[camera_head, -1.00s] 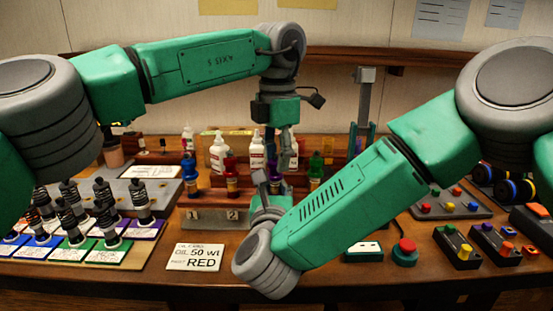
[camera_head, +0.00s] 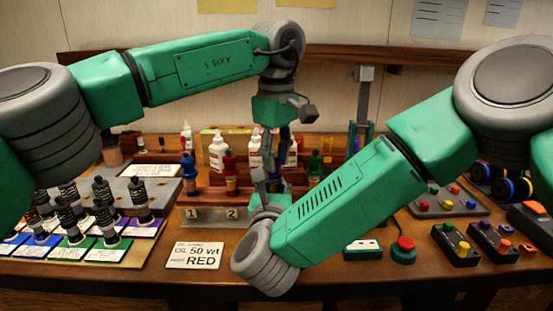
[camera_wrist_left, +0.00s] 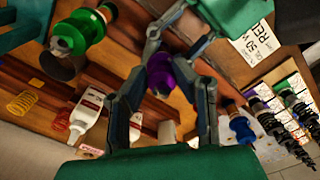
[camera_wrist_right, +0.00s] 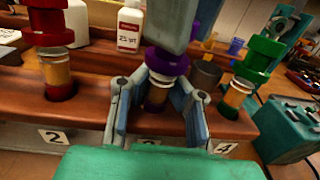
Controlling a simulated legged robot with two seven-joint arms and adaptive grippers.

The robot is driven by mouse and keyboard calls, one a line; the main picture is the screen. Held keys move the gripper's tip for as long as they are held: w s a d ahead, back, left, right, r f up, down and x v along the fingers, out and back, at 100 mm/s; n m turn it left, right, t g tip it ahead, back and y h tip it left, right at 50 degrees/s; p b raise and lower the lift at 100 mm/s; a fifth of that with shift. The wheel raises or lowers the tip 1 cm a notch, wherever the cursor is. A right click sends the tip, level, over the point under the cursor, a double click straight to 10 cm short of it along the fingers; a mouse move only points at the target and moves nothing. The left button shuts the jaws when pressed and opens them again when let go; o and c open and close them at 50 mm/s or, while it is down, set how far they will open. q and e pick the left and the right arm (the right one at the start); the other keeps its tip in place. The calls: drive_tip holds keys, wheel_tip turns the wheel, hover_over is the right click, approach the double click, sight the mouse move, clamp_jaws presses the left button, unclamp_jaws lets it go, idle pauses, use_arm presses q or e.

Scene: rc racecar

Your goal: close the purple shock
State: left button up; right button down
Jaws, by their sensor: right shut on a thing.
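The purple shock stands in the wooden rack, its purple top part (camera_wrist_right: 167,62) showing in the right wrist view with an amber body below. My right gripper (camera_wrist_right: 165,92) is shut around the shock's body, just under the purple part. My left gripper (camera_wrist_left: 162,72) reaches down from above, its fingers spread on either side of the purple top (camera_wrist_left: 160,75). In the right wrist view a grey left finger covers part of the purple top, so contact there is hidden. In the head view both grippers meet behind my right forearm, the left one (camera_head: 272,182) above.
A green-capped shock (camera_wrist_right: 245,75) and a red-capped shock (camera_wrist_right: 52,45) stand in the rack on either side. White bottles (camera_wrist_right: 130,25) stand behind. Several black spring shocks (camera_head: 103,190) stand on the left board. A card (camera_head: 194,255) lies in front.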

use_arm(q)
drive_tip(key=o, duration=0.3)
drive_tip(key=shift+w+a, duration=0.3)
drive_tip(key=shift+w, duration=0.15)
use_arm(e)
drive_tip(key=shift+s+a+f, duration=0.15)
drive_tip(key=shift+s+a, duration=0.05)
use_arm(q)
drive_tip(key=shift+s+d, duration=0.1)
drive_tip(key=shift+s+d+r, duration=0.1)
drive_tip(key=shift+s+r, duration=0.05)
drive_tip(key=shift+r, duration=2.15)
use_arm(e)
drive_tip(key=shift+f, duration=0.1)
use_arm(q)
drive_tip(key=shift+c, duration=0.3)
